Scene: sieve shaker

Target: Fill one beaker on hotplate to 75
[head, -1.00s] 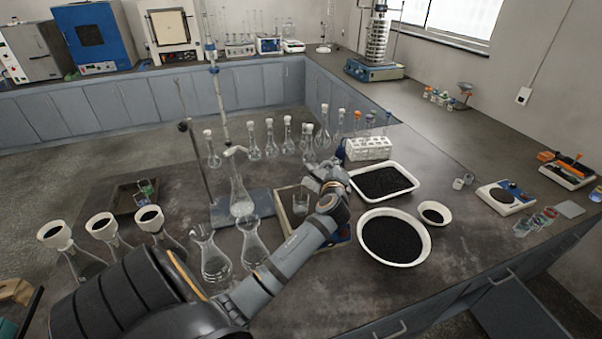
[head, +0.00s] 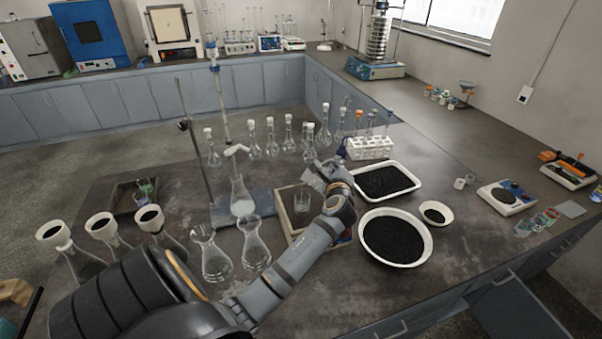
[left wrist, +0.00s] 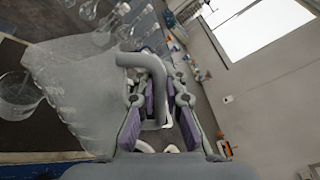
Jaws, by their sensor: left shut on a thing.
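My left gripper (head: 338,180) is shut on the handle of a clear jug (left wrist: 85,92). In the head view the jug (head: 317,177) is partly hidden by the gripper and looks tilted toward the left. A glass beaker (head: 302,203) stands upright on a shallow wood-edged tray (head: 291,231), just left of and below the jug. A beaker (left wrist: 18,95) also shows at the left of the left wrist view, beside the jug. The liquid level in the beaker is too small to read. My right gripper is not in view.
Flasks (head: 216,258) stand in front of the tray, and several stoppered flasks (head: 270,138) stand behind. A tall flask (head: 241,195) is on a stand to the left. White bowls of black grains (head: 428,255) and a tube rack (head: 369,148) are close on the right.

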